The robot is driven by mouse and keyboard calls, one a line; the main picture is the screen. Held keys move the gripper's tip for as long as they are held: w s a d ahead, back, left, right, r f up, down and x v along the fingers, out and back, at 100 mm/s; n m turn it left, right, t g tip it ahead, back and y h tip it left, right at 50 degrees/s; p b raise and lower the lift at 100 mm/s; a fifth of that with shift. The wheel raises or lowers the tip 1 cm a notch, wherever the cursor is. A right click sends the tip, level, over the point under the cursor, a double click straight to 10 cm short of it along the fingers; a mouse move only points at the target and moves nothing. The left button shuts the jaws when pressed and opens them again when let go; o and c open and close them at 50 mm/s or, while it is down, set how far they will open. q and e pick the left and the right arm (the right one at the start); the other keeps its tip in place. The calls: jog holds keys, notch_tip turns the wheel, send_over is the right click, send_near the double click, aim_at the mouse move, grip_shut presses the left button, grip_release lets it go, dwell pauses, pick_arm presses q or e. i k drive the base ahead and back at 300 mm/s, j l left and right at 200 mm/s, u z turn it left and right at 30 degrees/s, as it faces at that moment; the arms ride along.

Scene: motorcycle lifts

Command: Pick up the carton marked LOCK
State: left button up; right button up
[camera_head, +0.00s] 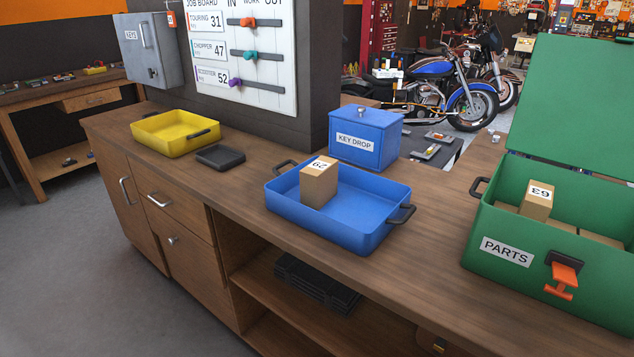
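I see no carton on which the word LOCK can be read. A small brown carton (319,184) stands in the blue tray (330,229) on the wooden counter, with a white number label on its top. Another brown carton (537,200) stands in the open green PARTS box (547,277) at the right, with a number label on top. Both numbers look turned and are hard to read. More flat brown surfaces show beside it in the green box, partly hidden by the front wall. Neither of my grippers is in view.
A yellow tray (176,137), a small black tray (220,157) and a blue KEY DROP box (366,137) stand on the counter (421,268). A grey KEYS cabinet (148,50) and a job board (247,55) hang behind. Counter between blue tray and green box is clear.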

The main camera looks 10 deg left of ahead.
aim_at(319, 180)
jog(key=i+j+z, duration=0.1)
jog(key=j, duration=0.35)
jog(key=i+j, duration=0.15)
jog(key=j, duration=0.3)
jog(key=i+j+z, duration=0.15)
jog(key=j, duration=0.75)
jog(key=i+z, duration=0.05)
